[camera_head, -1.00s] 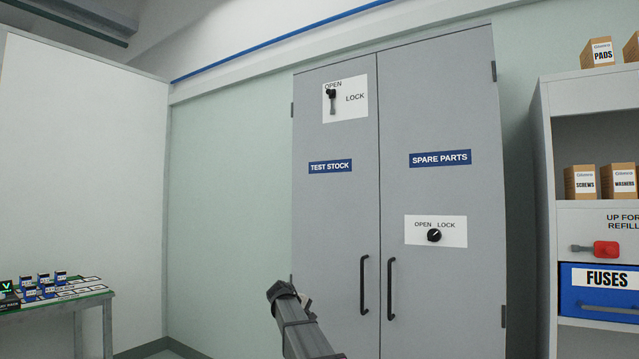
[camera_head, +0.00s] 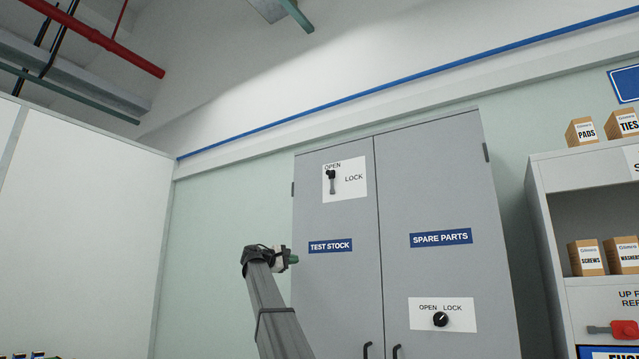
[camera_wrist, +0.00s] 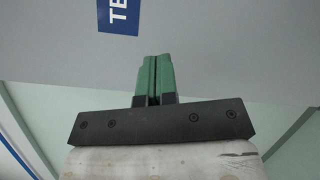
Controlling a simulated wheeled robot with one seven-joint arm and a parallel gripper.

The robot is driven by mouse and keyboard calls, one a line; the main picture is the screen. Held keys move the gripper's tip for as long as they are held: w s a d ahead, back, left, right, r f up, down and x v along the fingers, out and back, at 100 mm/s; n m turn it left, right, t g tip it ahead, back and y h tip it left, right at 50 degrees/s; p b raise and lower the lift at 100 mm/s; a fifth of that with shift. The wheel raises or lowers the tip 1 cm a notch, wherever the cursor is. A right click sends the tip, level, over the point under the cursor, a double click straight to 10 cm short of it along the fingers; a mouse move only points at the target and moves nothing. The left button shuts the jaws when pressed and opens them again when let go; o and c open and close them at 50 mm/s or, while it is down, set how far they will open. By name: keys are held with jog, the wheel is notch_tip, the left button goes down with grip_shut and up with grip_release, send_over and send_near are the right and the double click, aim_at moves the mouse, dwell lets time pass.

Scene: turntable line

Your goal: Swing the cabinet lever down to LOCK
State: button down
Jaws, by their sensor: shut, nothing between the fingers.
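The cabinet lever (camera_head: 332,184) is a short grey handle on a dark pivot, on a white plate (camera_head: 354,187) high on the left cabinet door. It hangs downward from the pivot. On the plate OPEN is printed above the pivot and LOCK to its right. My gripper (camera_head: 293,259) is below and left of the lever, near the TEST STOCK label (camera_head: 330,246), apart from the lever. In the wrist view its green fingers (camera_wrist: 153,80) are together with nothing between them. The lever is outside the wrist view; part of the blue label (camera_wrist: 119,14) shows there.
The right door bears a SPARE PARTS label (camera_head: 441,237) and a black knob (camera_head: 440,319) on a white plate. Two dark door handles (camera_head: 367,350) show at the bottom. A shelf unit (camera_head: 546,200) with boxes stands at the right, a white partition (camera_head: 80,220) at the left.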

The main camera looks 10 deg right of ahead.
jog(key=s+a+r+m+g+h, duration=0.1)
jog(key=s+r+h, duration=0.1)
jog(key=r, duration=1.2)
jog(key=s+a+r+g+h, duration=0.1)
jog(key=s+r, duration=0.3)
jog(key=r, duration=1)
jog(key=shift+s+a+r+m+g+h, duration=0.3)
jog(key=shift+a+r+m+h, duration=0.1)
jog(key=shift+a+h, duration=0.25)
jog(key=shift+w+d, duration=0.1)
jog(key=shift+d, duration=0.05)
jog(key=shift+s+r+x, duration=0.15)
jog(key=shift+s+x, duration=0.3)
jog(key=shift+x, duration=1.7)
jog(key=shift+s+r+x, duration=0.15)
jog(key=shift+s+x, duration=0.25)
jog(key=shift+x, duration=1.7)
jog(key=shift+s+r+x, duration=0.15)
jog(key=shift+s+x, duration=0.3)
jog(key=shift+x, duration=1.7)
jog(key=shift+d, duration=0.15)
jog(key=shift+r+m, duration=0.1)
jog(key=shift+m, duration=0.2)
